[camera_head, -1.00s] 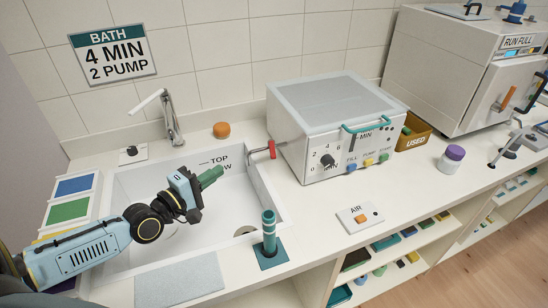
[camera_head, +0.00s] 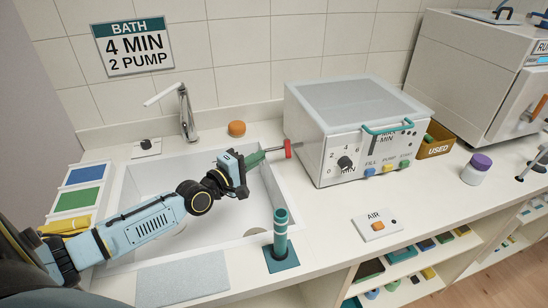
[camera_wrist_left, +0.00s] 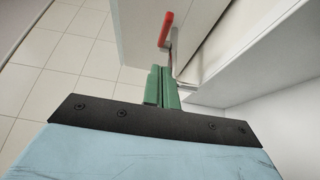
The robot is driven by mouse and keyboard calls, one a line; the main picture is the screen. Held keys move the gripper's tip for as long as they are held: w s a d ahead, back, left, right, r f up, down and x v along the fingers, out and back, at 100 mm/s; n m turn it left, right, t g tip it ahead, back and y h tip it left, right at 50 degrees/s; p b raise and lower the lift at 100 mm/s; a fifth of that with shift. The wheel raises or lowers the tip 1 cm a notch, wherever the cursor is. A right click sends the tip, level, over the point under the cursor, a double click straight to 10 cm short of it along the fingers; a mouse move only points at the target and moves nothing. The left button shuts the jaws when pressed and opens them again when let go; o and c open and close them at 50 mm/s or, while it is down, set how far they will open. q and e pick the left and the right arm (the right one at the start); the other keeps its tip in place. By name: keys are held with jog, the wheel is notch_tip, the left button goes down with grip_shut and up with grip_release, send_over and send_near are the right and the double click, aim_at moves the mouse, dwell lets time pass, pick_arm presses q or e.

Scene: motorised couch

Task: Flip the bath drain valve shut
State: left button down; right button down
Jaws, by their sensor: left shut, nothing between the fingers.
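The drain valve has a red lever handle (camera_head: 288,149) on a thin metal pipe, at the left side of the white bath box (camera_head: 350,130). The red handle also shows in the left wrist view (camera_wrist_left: 166,30), just beyond the fingertips. My left gripper (camera_head: 263,156) has green fingers, shut together with nothing between them. Its tips are over the sink's right rim, close to the pipe and handle; I cannot tell whether they touch. The left gripper also shows in the left wrist view (camera_wrist_left: 162,85). My right gripper is not in view.
The white sink (camera_head: 150,178) lies under my left arm. A teal tube on a stand (camera_head: 281,236), an AIR button plate (camera_head: 377,225) and a purple-capped jar (camera_head: 476,169) stand on the counter. An orange knob (camera_head: 236,128) sits behind the sink.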

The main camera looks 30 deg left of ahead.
aim_at(288, 149)
pick_arm(q)
jog(key=shift+w+d+p, duration=0.6)
jog(key=shift+w+d, duration=1.05)
jog(key=shift+d, duration=0.15)
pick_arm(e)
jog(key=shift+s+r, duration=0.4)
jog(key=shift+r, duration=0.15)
